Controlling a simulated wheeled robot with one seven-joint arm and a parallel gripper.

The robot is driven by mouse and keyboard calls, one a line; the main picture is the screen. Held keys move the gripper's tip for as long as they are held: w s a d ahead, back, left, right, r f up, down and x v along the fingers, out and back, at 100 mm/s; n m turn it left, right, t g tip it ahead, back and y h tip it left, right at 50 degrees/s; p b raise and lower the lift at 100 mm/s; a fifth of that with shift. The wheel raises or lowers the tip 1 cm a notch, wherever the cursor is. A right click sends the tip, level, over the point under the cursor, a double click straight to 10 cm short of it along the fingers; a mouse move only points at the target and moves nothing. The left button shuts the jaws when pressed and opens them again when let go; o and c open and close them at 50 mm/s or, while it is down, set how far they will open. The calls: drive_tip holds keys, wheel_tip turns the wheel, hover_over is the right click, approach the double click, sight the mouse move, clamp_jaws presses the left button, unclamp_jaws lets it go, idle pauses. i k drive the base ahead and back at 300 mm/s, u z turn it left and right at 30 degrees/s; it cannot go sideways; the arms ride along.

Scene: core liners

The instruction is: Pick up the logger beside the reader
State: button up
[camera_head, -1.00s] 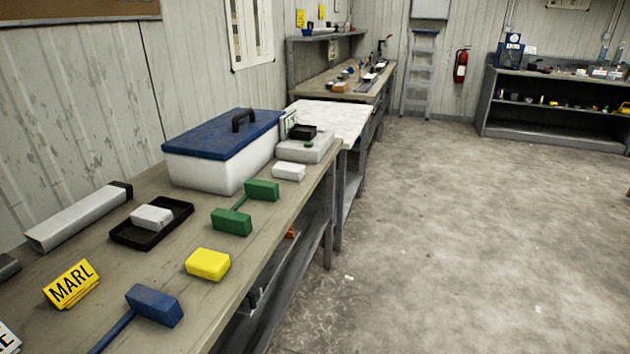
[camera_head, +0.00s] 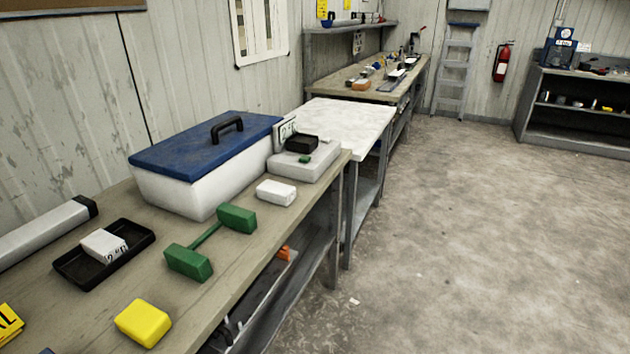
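A small white box (camera_head: 276,193), likely the logger, lies on the workbench near its right edge. It sits just in front of a pale grey unit (camera_head: 318,166) with a black top piece (camera_head: 301,144) and a green part (camera_head: 305,159), likely the reader. A gap of bare bench shows between them. A second white box (camera_head: 100,243) with dark markings on its side lies in a shallow black tray (camera_head: 142,234) at the left. My gripper is not in view.
A white cooler with a blue lid (camera_head: 205,143) stands behind the white box. A green double-ended block piece (camera_head: 209,236) and a yellow block (camera_head: 143,322) lie nearer on the bench (camera_head: 225,292). A long grey case (camera_head: 40,238) is at left. Open floor (camera_head: 470,240) lies right.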

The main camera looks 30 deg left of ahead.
sight(280, 194)
drive_tip(key=u, duration=0.35)
drive_tip(key=i, duration=1.25)
drive_tip(key=u, duration=0.7)
